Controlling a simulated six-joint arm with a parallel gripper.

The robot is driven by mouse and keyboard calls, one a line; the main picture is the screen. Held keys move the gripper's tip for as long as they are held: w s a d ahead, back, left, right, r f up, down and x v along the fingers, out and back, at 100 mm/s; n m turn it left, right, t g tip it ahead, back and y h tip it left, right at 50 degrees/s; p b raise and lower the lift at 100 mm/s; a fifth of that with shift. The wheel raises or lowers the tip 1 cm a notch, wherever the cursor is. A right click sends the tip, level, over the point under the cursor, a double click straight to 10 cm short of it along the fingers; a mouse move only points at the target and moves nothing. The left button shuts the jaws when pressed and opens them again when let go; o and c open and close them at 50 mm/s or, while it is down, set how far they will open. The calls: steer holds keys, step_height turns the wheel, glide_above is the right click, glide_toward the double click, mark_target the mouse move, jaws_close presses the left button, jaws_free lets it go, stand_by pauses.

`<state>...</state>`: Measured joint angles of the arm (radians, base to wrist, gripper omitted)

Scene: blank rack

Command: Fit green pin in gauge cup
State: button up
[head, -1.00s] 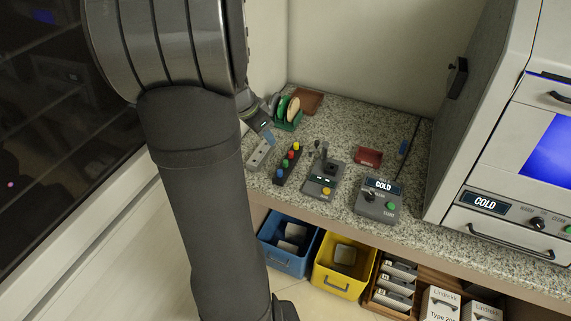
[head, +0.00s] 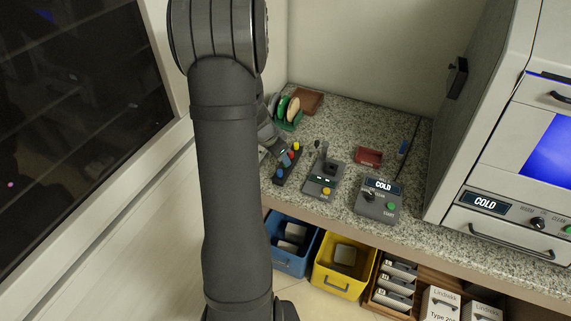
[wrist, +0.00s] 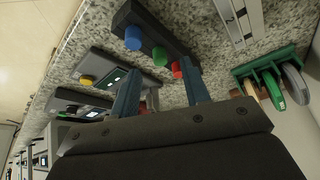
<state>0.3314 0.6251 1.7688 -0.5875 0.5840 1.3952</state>
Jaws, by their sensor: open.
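The dark pin block (head: 291,168) stands on the speckled counter with coloured pins in a row. In the wrist view the green pin (wrist: 160,57) sits in the block between the blue pin (wrist: 132,38) and the red pin (wrist: 177,68). My gripper (wrist: 160,88) is open and empty, its blue fingers apart, with the green and red pins showing beyond the gap. In the head view my gripper (head: 284,157) is over the block and covers part of the pin row. A grey gauge unit (head: 322,180) with a small display and yellow button stands right of it; I cannot make out its cup clearly.
A green rack of discs (head: 289,112) stands behind the block. A COLD control box (head: 378,199) and red tray (head: 368,156) are to the right. Blue (head: 289,257) and yellow (head: 341,275) bins sit below the counter edge. A numbered metal strip (wrist: 240,20) lies near the block.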

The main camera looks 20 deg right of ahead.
steer(key=shift+x, duration=1.8)
steer(key=shift+d, duration=0.1)
jaws_close()
steer(key=shift+r, duration=0.1)
steer(key=shift+r, duration=0.4)
steer(key=r, duration=0.4)
steer(key=shift+s+d, duration=0.3)
steer(key=s+d+r, duration=0.5)
steer(key=s+r, duration=0.1)
steer(key=s, duration=0.2)
steer(key=w+d+f+n+t+y, duration=0.1)
steer(key=w+d+n, duration=0.1)
steer(key=d+n, duration=0.4)
steer(key=shift+d+f+t, duration=0.25)
steer(key=shift+d+t, duration=0.15)
steer(key=shift+d, duration=0.8)
